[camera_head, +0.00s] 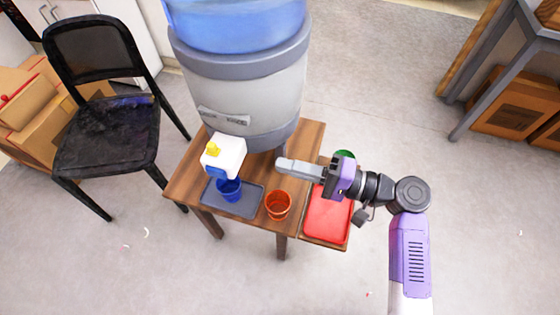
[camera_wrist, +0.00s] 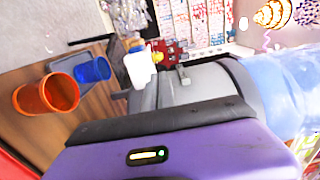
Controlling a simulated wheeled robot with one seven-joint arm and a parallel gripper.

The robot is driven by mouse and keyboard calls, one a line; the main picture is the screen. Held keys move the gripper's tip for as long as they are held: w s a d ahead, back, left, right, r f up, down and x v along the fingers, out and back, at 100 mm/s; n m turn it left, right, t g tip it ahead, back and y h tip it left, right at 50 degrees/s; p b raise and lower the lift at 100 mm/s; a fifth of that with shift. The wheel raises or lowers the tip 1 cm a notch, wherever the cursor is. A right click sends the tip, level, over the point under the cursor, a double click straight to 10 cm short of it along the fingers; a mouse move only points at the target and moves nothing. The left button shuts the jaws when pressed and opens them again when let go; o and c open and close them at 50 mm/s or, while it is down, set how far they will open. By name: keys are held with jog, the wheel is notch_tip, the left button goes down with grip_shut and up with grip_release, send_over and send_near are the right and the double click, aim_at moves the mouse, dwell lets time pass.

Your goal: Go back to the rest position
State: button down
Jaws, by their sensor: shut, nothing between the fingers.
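My gripper (camera_head: 284,164) is shut and empty, pointing left over the right part of the small wooden table (camera_head: 184,184). It is close to the base of the water dispenser (camera_head: 248,98); I cannot tell if they touch. In the wrist view the purple gripper body (camera_wrist: 165,155) fills the bottom. A blue cup (camera_head: 229,189) stands on a dark grey tray (camera_head: 247,205) below the white tap (camera_head: 223,155). An orange cup (camera_head: 278,205) stands to the right of it, below my gripper in the head view. Both cups also show in the wrist view.
A red tray (camera_head: 328,222) lies on the lower stand under my arm, with a green thing (camera_head: 345,154) partly hidden behind my gripper. A black chair (camera_head: 105,130) stands at the left, a grey-legged table (camera_head: 487,80) at the right. The floor (camera_head: 480,210) at the right is clear.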

dwell(0.5)
jog(key=w+d+f+m+t+h, duration=0.2)
jog(key=w+d+t+h, duration=0.3)
jog(key=w, duration=0.1)
jog(key=s+d+f+m+t+h+p, duration=0.1)
jog(key=s+d+f+t+h+p, duration=0.2)
jog(key=s+d+h, duration=0.5)
jog(key=s+d+r+n+h+p, duration=0.1)
jog(key=s+r+n+p, duration=0.1)
jog(key=s+r, duration=0.3)
jog(key=s+d+r+n+h+p, duration=0.1)
jog(key=s+r, duration=0.5)
jog(key=s, duration=0.7)
jog(key=s+d+r+n+h+p, duration=0.1)
jog(key=s+r+n+p, duration=0.3)
jog(key=s, duration=0.5)
jog(key=shift+s+d+r+t+h, duration=0.2)
jog(key=shift+s+r+t+h, duration=0.25)
jog(key=shift+r, duration=0.4)
